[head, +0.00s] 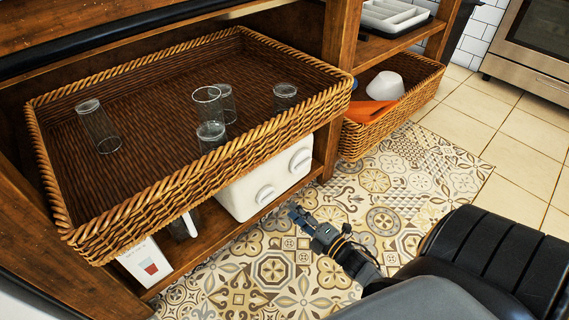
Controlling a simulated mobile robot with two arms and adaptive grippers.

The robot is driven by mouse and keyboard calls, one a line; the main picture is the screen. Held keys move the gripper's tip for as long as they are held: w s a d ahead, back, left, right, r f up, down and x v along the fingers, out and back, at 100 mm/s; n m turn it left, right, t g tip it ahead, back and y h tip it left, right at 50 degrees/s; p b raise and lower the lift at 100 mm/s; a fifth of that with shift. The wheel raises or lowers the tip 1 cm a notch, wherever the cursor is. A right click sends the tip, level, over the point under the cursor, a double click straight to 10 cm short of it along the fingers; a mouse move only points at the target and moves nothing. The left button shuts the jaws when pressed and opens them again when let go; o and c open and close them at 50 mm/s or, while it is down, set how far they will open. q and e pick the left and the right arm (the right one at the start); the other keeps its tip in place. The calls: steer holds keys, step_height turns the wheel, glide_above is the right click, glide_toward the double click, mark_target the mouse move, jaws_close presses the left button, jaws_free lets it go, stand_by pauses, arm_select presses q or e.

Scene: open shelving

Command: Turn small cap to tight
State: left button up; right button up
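A white box-like container (238,196) stands on the lower shelf under the large wicker basket. My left gripper is out of view.
A large wicker basket (190,187) with several glasses overhangs the container. A white carton (146,260) stands at left on the lower shelf (215,237). A second basket (362,138) holds a white bowl and an orange item. The patterned floor (270,272) before the shelf is clear.

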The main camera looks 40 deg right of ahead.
steer(key=shift+s+d, duration=0.15)
steer(key=shift+s, duration=1)
steer(key=shift+s+d, duration=0.1)
steer(key=shift+s, duration=1)
